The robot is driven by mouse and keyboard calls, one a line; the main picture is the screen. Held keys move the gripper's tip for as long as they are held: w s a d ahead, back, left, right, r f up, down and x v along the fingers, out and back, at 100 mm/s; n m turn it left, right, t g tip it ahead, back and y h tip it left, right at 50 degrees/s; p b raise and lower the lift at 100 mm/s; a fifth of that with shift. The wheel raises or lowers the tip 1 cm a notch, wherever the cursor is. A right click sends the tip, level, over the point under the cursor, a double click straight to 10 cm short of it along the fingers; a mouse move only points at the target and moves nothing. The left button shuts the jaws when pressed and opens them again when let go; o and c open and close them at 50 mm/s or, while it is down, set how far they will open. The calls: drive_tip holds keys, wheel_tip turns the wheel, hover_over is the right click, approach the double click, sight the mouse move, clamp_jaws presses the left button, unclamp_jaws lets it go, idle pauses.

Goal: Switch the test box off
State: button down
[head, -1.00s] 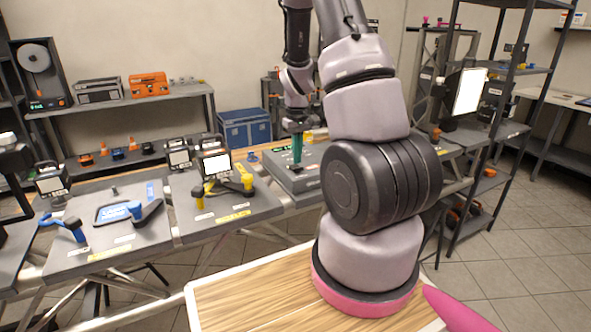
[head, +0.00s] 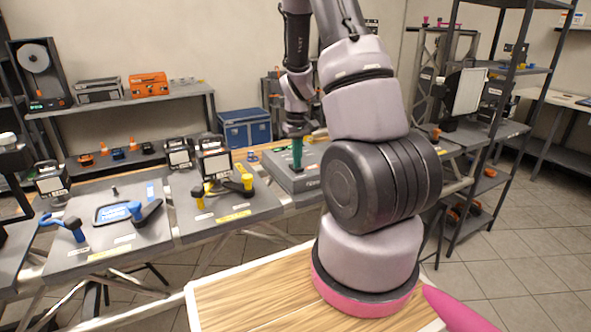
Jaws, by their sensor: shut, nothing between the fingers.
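The test box appears to be the low grey box (head: 284,180) on the far bench, with a small label on its front. My gripper (head: 297,168) points down over its top with teal fingers held together and nothing visible between them. The fingertips are at or just above the box's top; I cannot tell whether they touch. Any switch under them is hidden or too small to make out. My arm hides the right part of the box.
Left of the box, a bench panel holds a yellow-and-black tool (head: 225,185) and a small lamp (head: 214,160). Another panel holds blue-handled tools (head: 140,210). A blue crate (head: 245,128) stands behind. A dark metal shelf rack (head: 490,130) stands at the right.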

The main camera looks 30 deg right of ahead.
drive_tip(key=shift+r, duration=3.5)
drive_tip(key=shift+r, duration=0.1)
drive_tip(key=s+a+r+m+t, duration=0.1)
drive_tip(key=s+a+r+t, duration=0.1)
drive_tip(key=s+a+r, duration=0.2)
drive_tip(key=s+a+r+m+t+y, duration=0.1)
drive_tip(key=s+a+r+m+t, duration=0.1)
drive_tip(key=s+a+r, duration=0.3)
drive_tip(key=s+a+r+m+t+y, duration=0.1)
drive_tip(key=s+a+r+t, duration=0.2)
drive_tip(key=s+r, duration=0.7)
wheel_tip(320, 180, up, 6)
drive_tip(key=shift+s+a+r+m, duration=0.15)
drive_tip(key=shift+s+a+m, duration=0.2)
drive_tip(key=shift+a, duration=0.35)
